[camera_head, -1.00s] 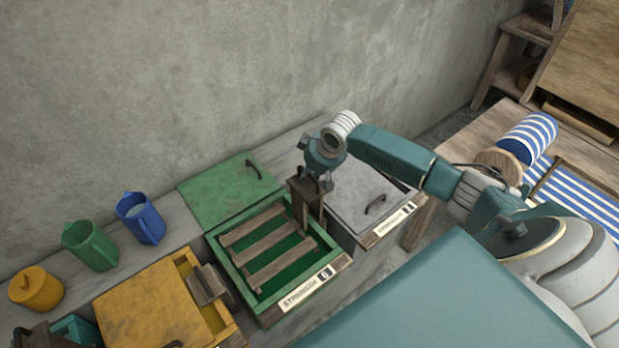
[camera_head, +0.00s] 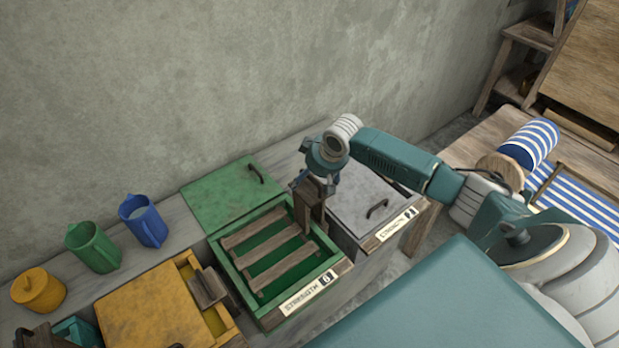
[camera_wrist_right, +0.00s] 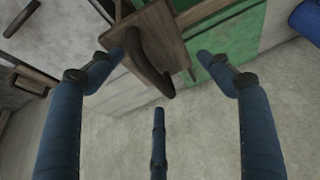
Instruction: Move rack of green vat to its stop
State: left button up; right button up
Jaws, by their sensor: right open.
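The green vat (camera_head: 258,308) stands open on the bench, with a wooden slatted rack (camera_head: 270,250) lying in it over green liquid. A wooden upright block (camera_head: 312,203) stands at the vat's right rear side. My right gripper (camera_head: 318,183) is at the top of this block. In the right wrist view, my right gripper (camera_wrist_right: 160,75) has its fingers spread around a wooden piece with a curved handle (camera_wrist_right: 150,65), and the fingers look apart from it. Whether the block joins the rack is hidden. My left gripper is not in view.
The vat's green lid (camera_head: 225,195) lies behind it against the wall. A yellow vat (camera_head: 160,305) is at left, a grey-lidded vat (camera_head: 365,205) at right. Green (camera_head: 92,247) and blue (camera_head: 143,221) jugs and a yellow pot (camera_head: 38,290) stand at left.

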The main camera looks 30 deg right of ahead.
jog(key=shift+r, duration=3.4)
